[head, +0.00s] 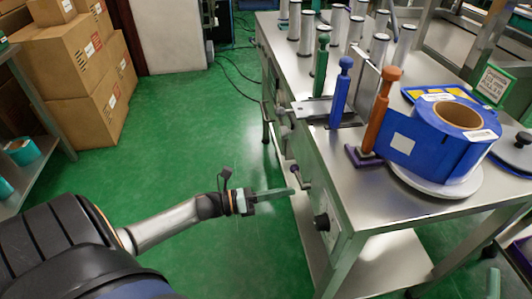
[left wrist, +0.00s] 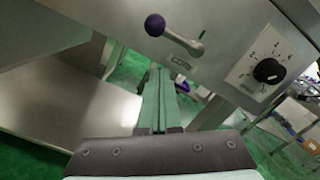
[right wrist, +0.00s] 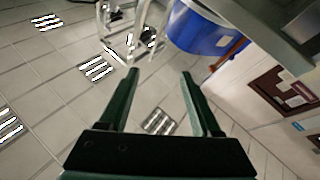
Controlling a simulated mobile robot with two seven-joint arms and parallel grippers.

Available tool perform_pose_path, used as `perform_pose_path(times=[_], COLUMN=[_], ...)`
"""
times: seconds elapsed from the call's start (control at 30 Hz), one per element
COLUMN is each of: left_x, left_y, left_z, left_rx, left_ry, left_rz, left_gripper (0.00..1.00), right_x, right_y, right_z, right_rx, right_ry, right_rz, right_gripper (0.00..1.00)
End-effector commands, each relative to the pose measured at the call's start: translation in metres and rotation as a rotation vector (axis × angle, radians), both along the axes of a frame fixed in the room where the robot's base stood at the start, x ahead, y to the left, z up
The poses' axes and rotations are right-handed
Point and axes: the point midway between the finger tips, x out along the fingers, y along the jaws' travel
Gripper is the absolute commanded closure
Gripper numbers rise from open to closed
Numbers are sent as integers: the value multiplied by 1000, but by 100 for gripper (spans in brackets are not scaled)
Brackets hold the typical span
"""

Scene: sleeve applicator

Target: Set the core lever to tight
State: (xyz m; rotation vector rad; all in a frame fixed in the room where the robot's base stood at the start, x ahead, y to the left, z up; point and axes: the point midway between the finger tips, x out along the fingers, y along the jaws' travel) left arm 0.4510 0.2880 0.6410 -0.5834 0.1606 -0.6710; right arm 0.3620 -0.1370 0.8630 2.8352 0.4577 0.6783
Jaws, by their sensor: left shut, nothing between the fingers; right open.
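The core lever (left wrist: 180,38) is a metal arm with a purple ball knob, above a "CORE" label on the machine's front panel in the left wrist view. The knob points to the upper left there. The lever (head: 304,181) also shows small on the panel in the head view. My left gripper (head: 291,191) is shut and empty, just in front of the panel by the lever. Its green fingers (left wrist: 158,75) point at the panel below the knob, apart from it in the wrist view. My right gripper (right wrist: 160,72) is open and empty, away from the lever.
A black numbered dial (left wrist: 269,70) sits right of the lever. The steel table (head: 370,200) carries a blue roll (head: 425,148) and blue, green and orange posts. Cardboard boxes (head: 75,70) stand at the left. Green floor (head: 170,145) lies clear between.

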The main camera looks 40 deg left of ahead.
Motion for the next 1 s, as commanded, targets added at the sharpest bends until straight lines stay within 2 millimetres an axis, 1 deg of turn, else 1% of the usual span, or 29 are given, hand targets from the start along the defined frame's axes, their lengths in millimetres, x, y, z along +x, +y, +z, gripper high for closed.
perform_pose_path(times=[0.03,0.07,0.27,0.37,0.8,0.87,1.0], left_x=[4,6,13,14,14,14,15], left_y=[4,5,10,10,11,11,11], left_z=[10,13,24,26,26,26,28], left_rx=[6,6,3,2,15,26,45], left_ry=[-4,-4,-1,-1,-12,-22,-39], left_rz=[-1,-1,1,1,1,1,1], left_gripper=[100,100,100,100,100,100,100], right_x=[1,2,7,7,6,5,1], right_y=[0,-1,-2,-2,-2,-1,0], right_z=[1,-1,-14,-17,-18,-16,-6], right_rx=[0,0,-8,-10,-9,-9,-4], right_ry=[9,19,65,73,68,57,16], right_rz=[-1,-3,-10,-11,-10,-9,-2], right_gripper=[35,35,35,35,35,35,35])
